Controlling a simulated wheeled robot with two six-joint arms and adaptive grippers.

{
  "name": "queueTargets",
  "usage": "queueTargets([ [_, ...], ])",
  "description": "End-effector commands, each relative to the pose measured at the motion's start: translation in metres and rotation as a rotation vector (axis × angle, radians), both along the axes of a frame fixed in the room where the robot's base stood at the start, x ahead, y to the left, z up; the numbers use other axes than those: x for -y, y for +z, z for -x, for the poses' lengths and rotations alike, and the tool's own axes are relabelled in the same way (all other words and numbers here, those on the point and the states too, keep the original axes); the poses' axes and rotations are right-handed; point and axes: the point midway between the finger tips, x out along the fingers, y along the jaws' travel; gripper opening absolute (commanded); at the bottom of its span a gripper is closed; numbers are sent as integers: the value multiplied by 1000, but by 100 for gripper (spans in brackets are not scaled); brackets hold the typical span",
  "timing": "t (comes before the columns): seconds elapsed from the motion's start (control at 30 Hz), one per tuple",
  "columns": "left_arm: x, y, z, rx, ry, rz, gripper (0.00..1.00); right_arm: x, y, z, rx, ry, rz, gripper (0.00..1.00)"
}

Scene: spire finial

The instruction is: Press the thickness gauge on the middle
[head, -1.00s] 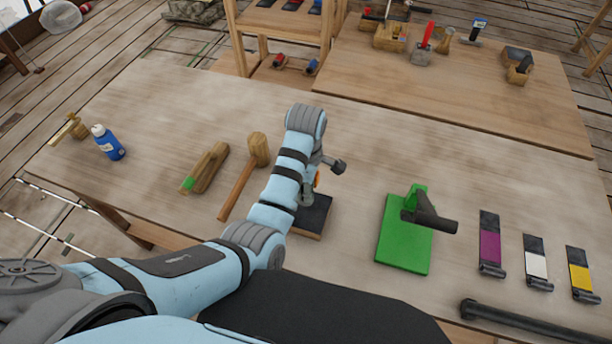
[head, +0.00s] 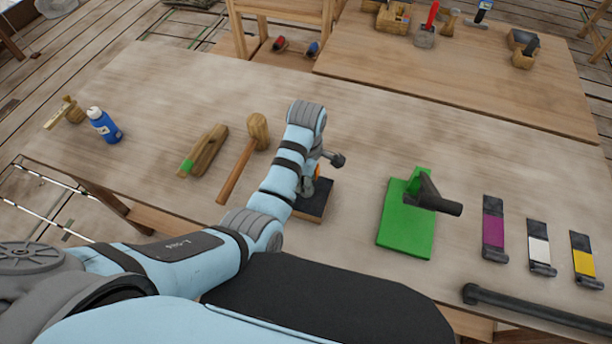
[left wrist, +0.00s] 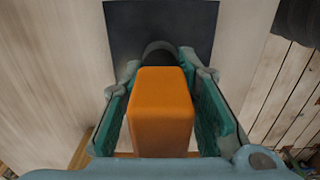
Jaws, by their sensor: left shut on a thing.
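An orange block-shaped tool (left wrist: 160,110) with a dark rounded front end, which I take for the thickness gauge, sits between the teal-padded fingers of my left gripper (left wrist: 162,95). The fingers are shut on its sides. In the head view, my left gripper (head: 309,184) mostly hides the gauge, and only a bit of orange shows. Under it lies a dark flat pad on a wooden block (head: 318,205). The pad (left wrist: 122,30) also shows in the left wrist view, beyond the gauge's front end. I cannot tell whether gauge and pad touch. My right gripper is not in view.
A wooden mallet (head: 244,165), a wooden float (head: 204,152) and a blue bottle (head: 105,127) lie or stand left. A green board (head: 407,225) with a dark-handled tool stands right, then purple, white and yellow strips (head: 540,250). A dark bar (head: 530,308) lies along the front edge.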

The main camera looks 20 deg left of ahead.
Motion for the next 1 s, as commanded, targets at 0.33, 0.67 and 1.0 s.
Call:
queueTargets([
  [0.33,0,1,0,0,0,0,52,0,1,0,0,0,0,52],
  [0.67,0,1,0,0,0,0,52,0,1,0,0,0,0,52],
  [1.0,-56,-3,-22,78,-48,-127,52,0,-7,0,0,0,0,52],
])
